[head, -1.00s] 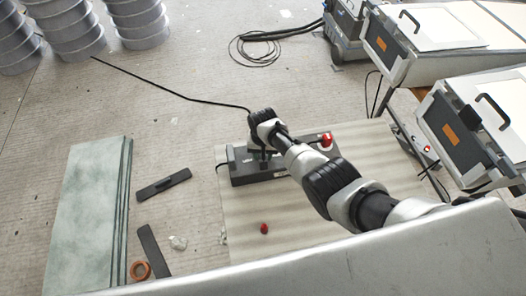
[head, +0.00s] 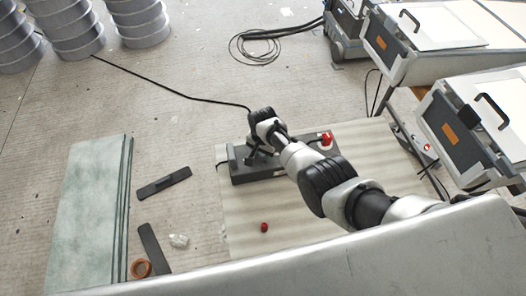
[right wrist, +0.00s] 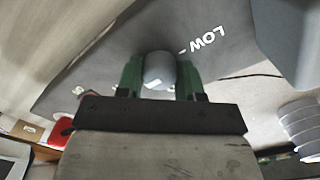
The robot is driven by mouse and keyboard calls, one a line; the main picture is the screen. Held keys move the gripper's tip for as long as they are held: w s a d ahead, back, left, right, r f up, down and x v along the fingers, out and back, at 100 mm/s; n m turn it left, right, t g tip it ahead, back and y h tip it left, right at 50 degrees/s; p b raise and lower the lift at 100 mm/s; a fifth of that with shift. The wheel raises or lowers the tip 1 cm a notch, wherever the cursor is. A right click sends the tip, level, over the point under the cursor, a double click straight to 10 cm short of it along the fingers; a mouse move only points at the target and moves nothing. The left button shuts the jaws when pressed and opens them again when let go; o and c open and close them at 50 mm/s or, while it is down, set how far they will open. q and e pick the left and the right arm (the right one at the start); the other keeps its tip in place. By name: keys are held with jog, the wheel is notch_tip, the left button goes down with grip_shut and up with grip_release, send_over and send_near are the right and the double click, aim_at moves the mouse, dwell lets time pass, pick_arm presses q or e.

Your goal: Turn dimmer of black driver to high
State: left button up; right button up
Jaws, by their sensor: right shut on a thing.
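The black driver (head: 245,174) is a dark box on the pale mat (head: 305,220), partly covered by my right arm. My right gripper (head: 258,152) is over its top, pointing down. In the right wrist view, its green fingers (right wrist: 160,78) are shut on a rounded grey dimmer knob (right wrist: 160,68), one finger on each side. The dark panel around the knob carries the word LOW (right wrist: 208,40), seen upside down. I cannot see a HIGH label or a pointer on the knob. My left gripper is not in view.
A red knob (head: 326,139) stands at the driver's right end. A small red piece (head: 264,227) lies on the mat. Greenish sheets (head: 85,205) and dark flat tools (head: 164,184) lie to the left. Grey cases (head: 470,130) stand right. A pale metal edge crosses the front.

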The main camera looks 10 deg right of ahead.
jog(key=o, duration=0.9)
jog(key=shift+o, duration=0.2)
jog(key=shift+r, duration=0.1)
jog(key=shift+r, duration=0.3)
notch_tip(320, 180, up, 10)
jog(key=p, duration=0.2)
jog(key=shift+p, duration=0.35)
